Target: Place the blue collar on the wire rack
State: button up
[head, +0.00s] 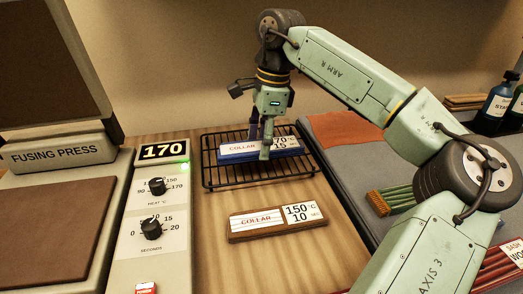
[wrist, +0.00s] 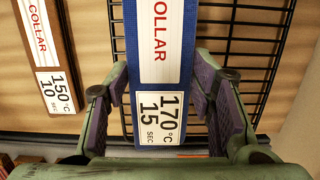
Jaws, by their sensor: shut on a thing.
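The blue collar (head: 234,155) carries a white label reading COLLAR, 170 °C, 15 SEC. In the head view it is over the wire rack (head: 212,184), a black grid at the back of the wooden table. My gripper (head: 267,148) is shut on the collar near its labelled right end. In the wrist view the blue collar (wrist: 128,85) lies between the two fingers (wrist: 160,103), with the rack's bars (wrist: 250,50) behind it. I cannot tell whether the collar touches the rack or is held just above it.
A brown collar (head: 270,235) labelled 150 °C, 10 SEC lies on the wood in front of the rack. The fusing press (head: 60,150) and its control panel (head: 153,205) stand at left.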

notch_tip(320, 180, down, 3)
jog(key=shift+f+b, duration=0.1)
jog(key=shift+b, duration=0.65)
jog(key=shift+r, duration=0.25)
jog(key=shift+f, duration=0.15)
jog(key=o, duration=1.3)
jog(key=shift+c, duration=0.2)
notch_tip(320, 180, up, 12)
jog(key=d, duration=0.1)
jog(key=shift+w+d, duration=0.15)
jog(key=shift+d, duration=0.2)
